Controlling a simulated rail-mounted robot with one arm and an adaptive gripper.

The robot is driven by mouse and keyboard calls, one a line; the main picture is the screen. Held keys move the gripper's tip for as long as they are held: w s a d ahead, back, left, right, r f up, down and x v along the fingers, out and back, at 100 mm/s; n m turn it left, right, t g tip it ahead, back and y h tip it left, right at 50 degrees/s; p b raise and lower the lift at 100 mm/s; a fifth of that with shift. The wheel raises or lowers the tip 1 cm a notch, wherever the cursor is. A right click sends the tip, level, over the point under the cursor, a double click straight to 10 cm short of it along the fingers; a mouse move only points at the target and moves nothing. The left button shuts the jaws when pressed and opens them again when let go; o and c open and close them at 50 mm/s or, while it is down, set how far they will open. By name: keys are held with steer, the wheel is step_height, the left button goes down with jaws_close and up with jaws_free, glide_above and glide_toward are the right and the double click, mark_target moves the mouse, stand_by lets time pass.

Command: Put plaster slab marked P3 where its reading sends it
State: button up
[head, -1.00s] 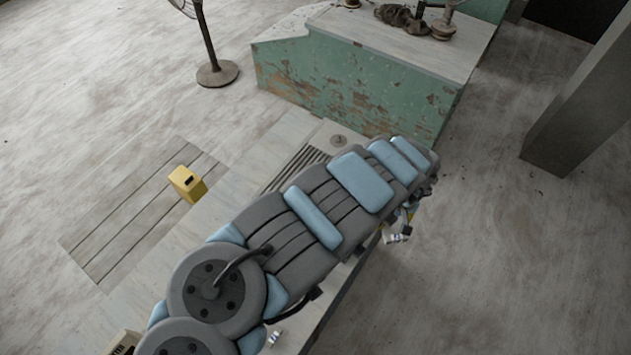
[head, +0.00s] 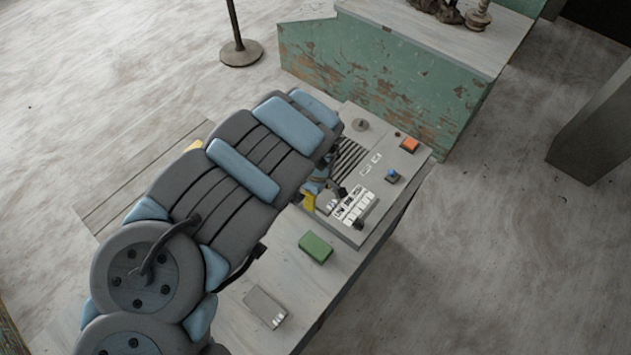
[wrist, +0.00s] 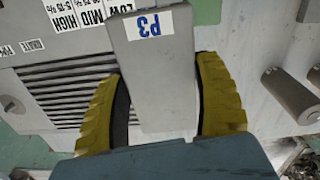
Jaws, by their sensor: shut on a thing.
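The plaster slab marked P3 (wrist: 158,75) is a pale grey bar in the wrist view, with a white label reading P3 in blue at its upper end. My gripper (wrist: 162,66) has its two yellow fingers on either side of the slab and is shut on it. White cards reading LOW, MID and HIGH (wrist: 88,12) show at the top of the wrist view. In the head view my arm hides most of the gripper, and I cannot make out the slab there.
A green block (head: 315,248) and a grey box (head: 265,307) stand nearer. A grey cylinder (wrist: 290,96) shows right of the slab.

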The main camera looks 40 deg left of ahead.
steer(key=shift+w+a+f+b, duration=0.85)
steer(key=shift+w+a+b, duration=0.3)
steer(key=shift+b, duration=0.7)
steer(key=shift+w+a+f+b, duration=0.85)
steer(key=shift+a+f+b, duration=0.15)
steer(key=shift+f+b, duration=0.1)
steer(key=shift+w+a+f+b, duration=0.85)
steer(key=shift+a+f+b, duration=0.15)
steer(key=shift+f+b, duration=0.1)
steer(key=shift+w+a+f+b, duration=0.85)
steer(key=shift+a+f+b, duration=0.15)
steer(key=shift+f, duration=0.1)
steer(key=shift+w+a, duration=0.1)
steer(key=shift+f, duration=0.15)
steer(key=shift+a+f+b, duration=0.15)
steer(key=shift+f+b, duration=0.15)
steer(key=shift+f, duration=1.35)
steer(key=o, duration=1.3)
steer(key=shift+f, duration=0.1)
steer(key=shift+c, duration=0.2)
